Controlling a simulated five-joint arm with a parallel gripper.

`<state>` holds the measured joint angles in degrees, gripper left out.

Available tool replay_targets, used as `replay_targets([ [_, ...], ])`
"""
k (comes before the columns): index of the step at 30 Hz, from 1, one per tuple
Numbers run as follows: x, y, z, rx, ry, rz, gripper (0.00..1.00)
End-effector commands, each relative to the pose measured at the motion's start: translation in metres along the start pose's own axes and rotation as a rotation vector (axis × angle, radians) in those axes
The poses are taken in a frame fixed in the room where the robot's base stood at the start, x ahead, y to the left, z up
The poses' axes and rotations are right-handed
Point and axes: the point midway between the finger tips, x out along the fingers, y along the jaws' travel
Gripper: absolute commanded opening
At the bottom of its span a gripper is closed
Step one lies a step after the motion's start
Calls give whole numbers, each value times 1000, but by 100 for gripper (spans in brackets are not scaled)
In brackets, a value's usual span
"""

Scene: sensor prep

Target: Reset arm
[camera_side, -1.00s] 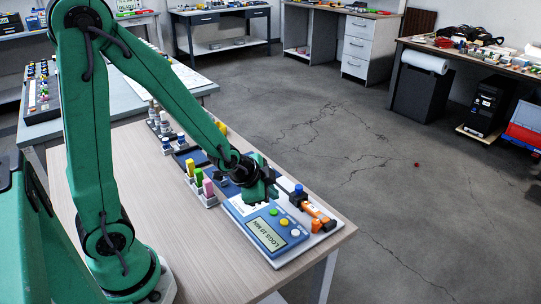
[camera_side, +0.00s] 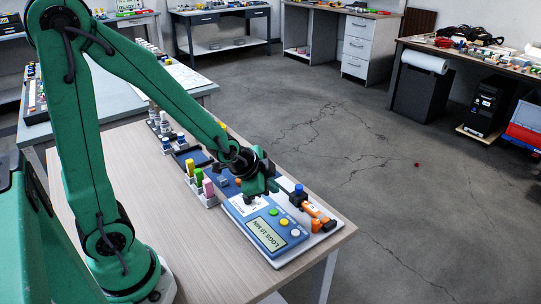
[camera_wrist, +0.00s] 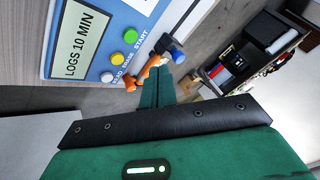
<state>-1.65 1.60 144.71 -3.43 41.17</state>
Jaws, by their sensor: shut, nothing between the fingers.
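My gripper (camera_side: 260,186) is shut and empty above the back part of a blue and white device in the side view. The device has a display (camera_side: 267,233) reading "LOGS 10 MIN" and green, yellow and white buttons. In the wrist view my gripper's green fingers (camera_wrist: 157,90) are together, with the device's display (camera_wrist: 83,42) at upper left. An orange part with a blue knob (camera_side: 297,195) lies at the device's right side. It also shows just beyond my fingertips in the wrist view (camera_wrist: 154,64).
A rack with yellow, green and pink capped vials (camera_side: 199,181) stands left of the device. A dark tray (camera_side: 190,158) and more small vials (camera_side: 160,124) stand farther back. The wooden table (camera_side: 165,225) is clear at the front left. Other benches stand around the room.

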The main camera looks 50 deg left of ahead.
Motion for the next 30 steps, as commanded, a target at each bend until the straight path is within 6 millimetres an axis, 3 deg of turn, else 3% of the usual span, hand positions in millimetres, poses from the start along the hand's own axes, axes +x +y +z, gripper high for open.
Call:
replay_targets([
  [5,-6,-1,-2,-17,0,1,0],
  [11,-27,-4,-6,-89,-9,10,0],
  [20,-84,-4,-10,-279,-41,35,0],
  [30,-153,7,-1,-507,-90,58,0],
])
